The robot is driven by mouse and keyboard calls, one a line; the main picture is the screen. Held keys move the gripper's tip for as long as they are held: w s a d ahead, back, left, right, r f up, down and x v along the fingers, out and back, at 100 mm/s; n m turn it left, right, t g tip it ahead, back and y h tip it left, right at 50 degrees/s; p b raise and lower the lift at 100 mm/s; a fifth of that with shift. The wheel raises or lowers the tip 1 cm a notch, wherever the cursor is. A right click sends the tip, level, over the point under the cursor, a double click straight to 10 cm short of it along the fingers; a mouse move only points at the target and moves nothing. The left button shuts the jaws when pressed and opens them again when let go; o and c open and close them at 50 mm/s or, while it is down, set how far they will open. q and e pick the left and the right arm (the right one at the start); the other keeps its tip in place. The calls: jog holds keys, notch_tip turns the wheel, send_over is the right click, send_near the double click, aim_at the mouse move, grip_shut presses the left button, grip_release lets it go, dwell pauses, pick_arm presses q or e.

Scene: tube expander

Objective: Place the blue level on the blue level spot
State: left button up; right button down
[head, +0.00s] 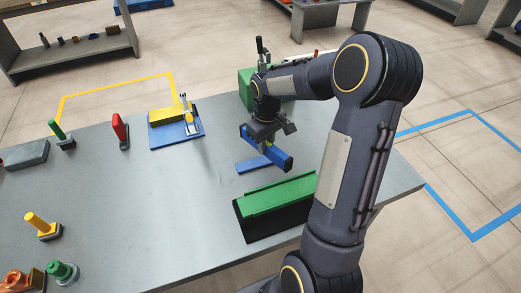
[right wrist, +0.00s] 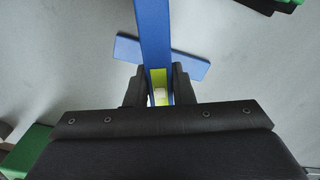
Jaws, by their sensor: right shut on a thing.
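The blue level (head: 277,157) is a blue bar with a yellow-green vial section, held above the grey table. My right gripper (head: 264,140) is shut on it from above. In the right wrist view the level (right wrist: 154,35) runs away from between the fingers (right wrist: 159,88), with the vial part between them. The blue level spot (head: 252,165) is a flat blue strip on the table, just below the level. In the right wrist view the spot (right wrist: 190,64) lies beneath and crosswise to the level, which hides its middle. My left gripper is out of view.
A green block on a black base (head: 277,207) stands in front of the level. A yellow block on a blue plate (head: 178,134) stands to the left, near a red-handled tool (head: 121,131). A green box (head: 245,88) stands behind my right gripper. The middle table is clear.

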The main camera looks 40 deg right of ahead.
jog(key=w+f, duration=0.2)
jog(key=shift+w+a+f, duration=0.1)
jog(key=shift+a+f, duration=0.1)
jog(key=shift+f, duration=0.15)
jog(key=shift+f+p, duration=0.3)
jog(key=shift+f, duration=1.15)
jog(key=shift+f, duration=0.25)
jog(key=c, duration=1.3)
grip_release()
jog(key=shift+r, duration=0.1)
jog(key=shift+o, duration=0.2)
